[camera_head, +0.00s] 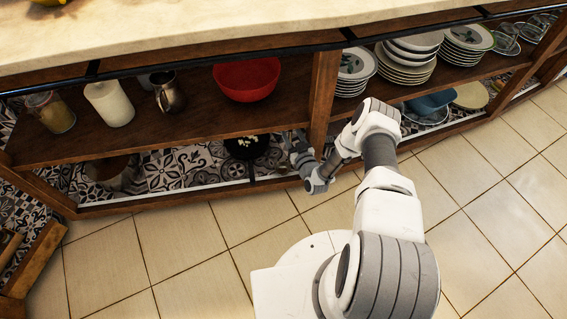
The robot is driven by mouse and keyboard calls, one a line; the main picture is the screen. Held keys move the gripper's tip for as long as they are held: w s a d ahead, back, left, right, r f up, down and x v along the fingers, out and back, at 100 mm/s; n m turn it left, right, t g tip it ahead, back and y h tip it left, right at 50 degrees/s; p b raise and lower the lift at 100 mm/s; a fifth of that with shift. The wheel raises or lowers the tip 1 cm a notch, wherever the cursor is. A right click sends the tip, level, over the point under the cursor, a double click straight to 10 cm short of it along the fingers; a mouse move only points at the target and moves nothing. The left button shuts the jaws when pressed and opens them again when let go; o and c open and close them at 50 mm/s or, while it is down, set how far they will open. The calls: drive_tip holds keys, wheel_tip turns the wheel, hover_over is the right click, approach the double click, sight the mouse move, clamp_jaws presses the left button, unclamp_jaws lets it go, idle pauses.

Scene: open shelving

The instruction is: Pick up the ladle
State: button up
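I cannot make out a ladle for certain in the head view. A dark round pan-like thing (245,147) sits on the lower shelf, with pale bits in it and a dark handle-like strip at its front edge. My gripper (294,143) is at the lower shelf opening, just right of this dark thing and left of the wooden upright. The gripper is small and dark here, and its fingers blend into the shadow. I cannot tell whether it is open or holds anything.
The wooden upright (322,98) stands close beside my gripper. On the upper shelf (190,125) are a red bowl (247,80), a metal pitcher (168,92), a white canister (109,104) and a jar (50,112). Plate stacks (405,62) stand right. The tiled floor (180,240) is clear.

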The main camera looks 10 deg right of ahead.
clamp_jaws()
idle(1.4)
